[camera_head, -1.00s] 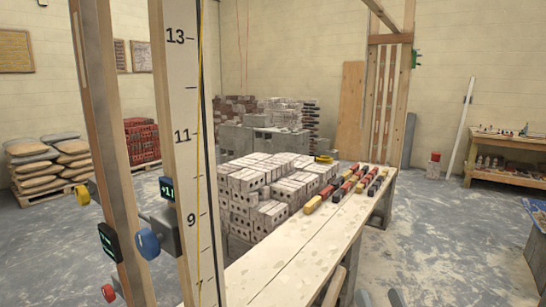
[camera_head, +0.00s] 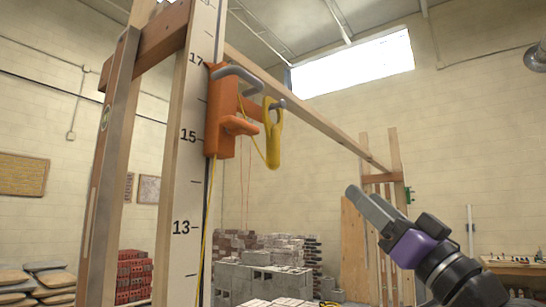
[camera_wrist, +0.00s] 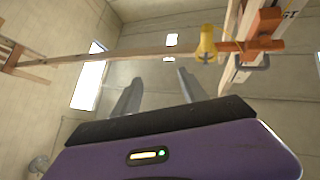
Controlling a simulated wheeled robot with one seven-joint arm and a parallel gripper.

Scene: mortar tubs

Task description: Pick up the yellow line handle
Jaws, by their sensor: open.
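The yellow line handle (camera_head: 274,135) is a narrow yellow loop. It hangs from a grey hook on an orange bracket (camera_head: 221,112), which is fixed to the numbered wooden post near mark 15. A thin yellow line runs from it to the bracket. My gripper (camera_head: 366,204) is to the right of the handle and lower in the head view, apart from it. In the wrist view the handle (camera_wrist: 206,45) shows beyond and right of my gripper's (camera_wrist: 155,82) two spread fingers. Nothing is between the fingers.
The numbered post (camera_head: 186,200) stands left of the handle. A long wooden beam (camera_head: 310,115) runs from it to a far frame (camera_head: 383,180). Block stacks (camera_head: 262,275) stand low behind. The air between gripper and handle looks clear.

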